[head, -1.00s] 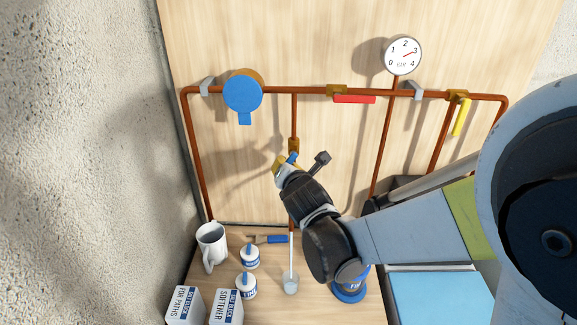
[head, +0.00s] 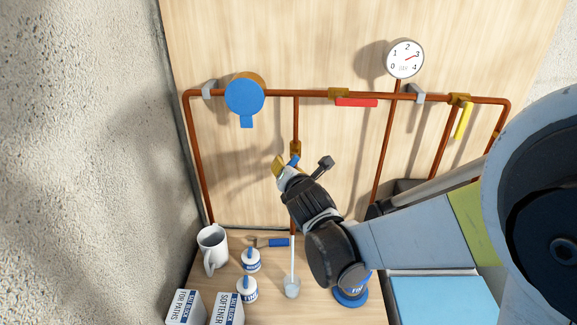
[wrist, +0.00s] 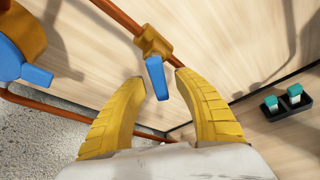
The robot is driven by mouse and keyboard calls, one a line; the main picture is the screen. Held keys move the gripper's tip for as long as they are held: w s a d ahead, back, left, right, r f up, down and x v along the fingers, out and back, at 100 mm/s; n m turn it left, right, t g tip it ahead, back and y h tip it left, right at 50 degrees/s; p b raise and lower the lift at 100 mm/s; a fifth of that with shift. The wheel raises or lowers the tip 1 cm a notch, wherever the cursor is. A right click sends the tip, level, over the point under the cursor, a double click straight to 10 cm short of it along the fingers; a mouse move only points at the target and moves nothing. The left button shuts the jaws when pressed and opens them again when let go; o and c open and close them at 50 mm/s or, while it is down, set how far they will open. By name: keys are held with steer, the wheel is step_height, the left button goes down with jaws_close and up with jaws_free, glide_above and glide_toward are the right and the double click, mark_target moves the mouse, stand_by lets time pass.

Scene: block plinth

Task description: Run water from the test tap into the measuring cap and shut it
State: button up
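The test tap (head: 295,149) is a brass valve on the vertical copper pipe, with a blue lever (head: 294,160). In the wrist view the lever (wrist: 157,78) hangs from the brass body (wrist: 152,42), its lower end between my yellow fingertips. My gripper (wrist: 160,82) is open, with a finger on each side of the lever and no clear grip on it. In the head view my gripper (head: 285,165) is at the tap. The clear measuring cap (head: 292,289) stands on the bench below. A thin pale stream (head: 292,255), looking like water, reaches down into it.
A blue round device (head: 244,96), a red lever (head: 356,102), a yellow lever (head: 464,120) and a gauge (head: 405,60) are on the pipework. A mug (head: 212,248), small tubs (head: 250,262), salt boxes (head: 184,307) and a blue-handled tool (head: 278,242) crowd the bench's left.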

steer(key=v, duration=1.2)
stand_by(0.8)
